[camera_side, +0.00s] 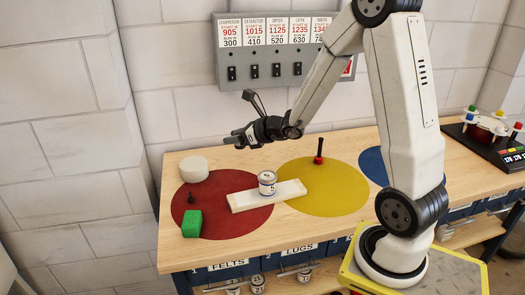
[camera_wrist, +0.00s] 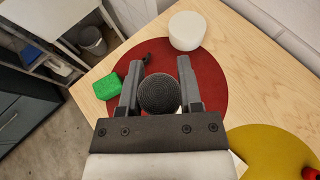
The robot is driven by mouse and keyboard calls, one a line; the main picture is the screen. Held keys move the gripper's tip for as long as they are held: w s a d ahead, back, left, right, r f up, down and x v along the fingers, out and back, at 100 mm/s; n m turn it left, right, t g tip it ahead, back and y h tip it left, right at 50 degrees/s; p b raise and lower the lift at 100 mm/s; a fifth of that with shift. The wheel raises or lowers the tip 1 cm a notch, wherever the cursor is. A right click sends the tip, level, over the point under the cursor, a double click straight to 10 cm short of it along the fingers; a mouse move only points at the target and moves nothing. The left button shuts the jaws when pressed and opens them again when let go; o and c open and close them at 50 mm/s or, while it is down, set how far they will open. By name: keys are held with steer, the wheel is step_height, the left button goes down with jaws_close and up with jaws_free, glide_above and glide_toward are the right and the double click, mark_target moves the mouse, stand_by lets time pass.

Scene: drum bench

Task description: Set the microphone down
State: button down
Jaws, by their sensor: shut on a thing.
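The microphone (camera_wrist: 159,94) shows in the wrist view as a round, dark mesh head between the two fingers of my gripper (camera_wrist: 160,62). My gripper is shut on it. In the side view my gripper (camera_side: 234,138) points left, well above the bench, over the area of the red disc (camera_side: 240,222). There the microphone is too small and dark to tell apart from the fingers, and its handle is hidden.
A white round block (camera_side: 194,169), a small black piece (camera_side: 191,199) and a green block (camera_side: 191,223) are on the red disc.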

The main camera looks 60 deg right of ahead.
steer(key=w+a+r+n+y, duration=0.1)
steer(key=a+r, duration=0.3)
steer(key=a, duration=0.8)
steer(key=shift+a+n+g+y, duration=0.3)
steer(key=shift+n+y, duration=0.1)
steer(key=shift+y, duration=0.3)
steer(key=shift+f, duration=0.1)
